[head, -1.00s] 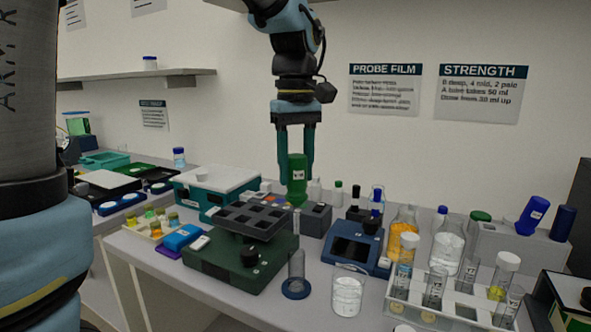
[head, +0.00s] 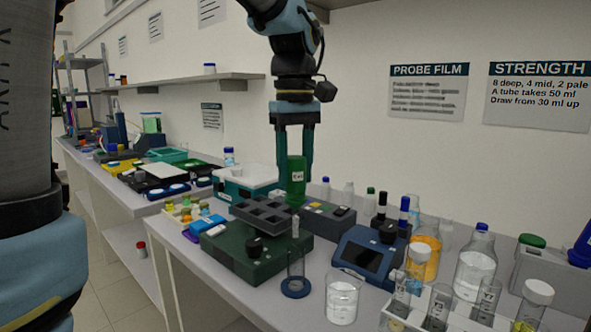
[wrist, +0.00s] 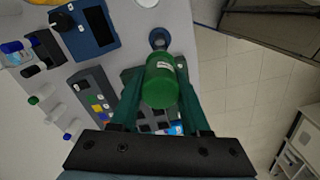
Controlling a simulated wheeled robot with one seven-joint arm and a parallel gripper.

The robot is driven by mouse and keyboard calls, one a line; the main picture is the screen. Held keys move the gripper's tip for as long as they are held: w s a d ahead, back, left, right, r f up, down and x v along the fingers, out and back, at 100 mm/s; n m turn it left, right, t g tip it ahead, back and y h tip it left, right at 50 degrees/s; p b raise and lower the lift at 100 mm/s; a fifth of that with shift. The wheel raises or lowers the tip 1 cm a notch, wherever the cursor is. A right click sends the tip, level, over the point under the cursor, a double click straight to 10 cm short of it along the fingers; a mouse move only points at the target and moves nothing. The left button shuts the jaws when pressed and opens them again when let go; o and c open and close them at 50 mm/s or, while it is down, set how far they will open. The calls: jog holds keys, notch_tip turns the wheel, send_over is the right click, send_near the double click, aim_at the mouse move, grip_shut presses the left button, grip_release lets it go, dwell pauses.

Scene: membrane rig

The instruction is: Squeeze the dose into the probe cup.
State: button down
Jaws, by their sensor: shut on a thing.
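My gripper (head: 295,160) is shut on a green squeeze bottle (head: 296,180) with a pale label. The bottle hangs nozzle-down above the bench, between the dark rack and a grey box. In the wrist view the bottle (wrist: 161,82) sits between my gripper's fingers (wrist: 160,112) and covers part of the rack. I cannot tell for certain which vessel is the probe cup. A small pale piece (head: 295,228) shows at the rack's right edge.
A dark green device (head: 255,262) carries the grey rack (head: 262,213). A grey box (head: 328,220) and a blue instrument (head: 365,262) stand to the right. Bottles crowd the right side.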

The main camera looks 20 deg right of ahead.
aim_at(296, 208)
jog(key=shift+f+b, duration=2.3)
jog(key=shift+f, duration=1.75)
jog(key=c, duration=0.9)
grip_release()
grip_shut()
jog(key=shift+f, duration=0.1)
jog(key=shift+f+b, duration=0.7)
jog(key=shift+f, duration=0.5)
jog(key=shift+r+p, duration=0.5)
jog(key=shift+r, duration=0.05)
